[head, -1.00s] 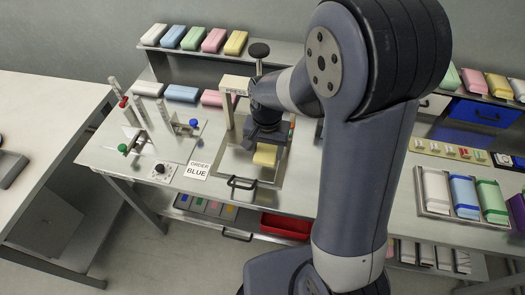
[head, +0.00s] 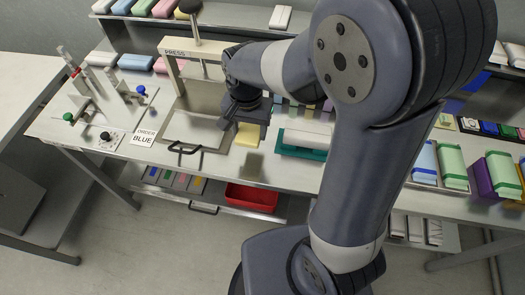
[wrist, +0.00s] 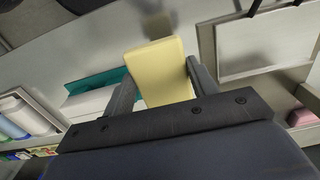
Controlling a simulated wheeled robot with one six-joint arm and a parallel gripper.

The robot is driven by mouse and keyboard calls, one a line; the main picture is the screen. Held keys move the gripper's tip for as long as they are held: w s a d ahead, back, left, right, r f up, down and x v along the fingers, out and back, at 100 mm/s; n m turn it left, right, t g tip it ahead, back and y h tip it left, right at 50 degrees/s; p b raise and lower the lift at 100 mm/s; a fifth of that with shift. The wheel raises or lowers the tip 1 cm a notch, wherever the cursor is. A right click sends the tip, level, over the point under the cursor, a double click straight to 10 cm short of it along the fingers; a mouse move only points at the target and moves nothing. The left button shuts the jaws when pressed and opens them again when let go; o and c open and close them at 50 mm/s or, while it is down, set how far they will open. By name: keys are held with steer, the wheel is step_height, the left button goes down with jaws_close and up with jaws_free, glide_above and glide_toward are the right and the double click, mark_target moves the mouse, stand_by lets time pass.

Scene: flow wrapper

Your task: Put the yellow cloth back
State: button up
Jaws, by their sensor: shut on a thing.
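My gripper (head: 246,120) is shut on the yellow cloth (head: 248,135), a pale folded block. It holds the cloth above the bench, just right of the press's metal tray (head: 196,130). In the wrist view the cloth (wrist: 158,75) sits between the two dark fingers of my gripper (wrist: 160,88) and sticks out beyond them. I cannot tell the exact gap between cloth and bench.
A teal tray with a white block (head: 304,137) lies right of the cloth. The press frame (head: 175,53) stands behind left. Folded cloths line the back shelf (head: 240,16). A red bin (head: 251,198) sits below.

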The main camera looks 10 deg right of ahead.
mark_target(248, 132)
step_height(248, 132, down, 9)
steer(key=shift+r, duration=0.1)
stand_by(0.3)
steer(key=shift+f, duration=0.2)
steer(key=o, duration=1)
steer(key=shift+c, duration=0.2)
steer(key=shift+r, duration=0.2)
step_height(248, 132, up, 12)
steer(key=shift+a+r, duration=0.1)
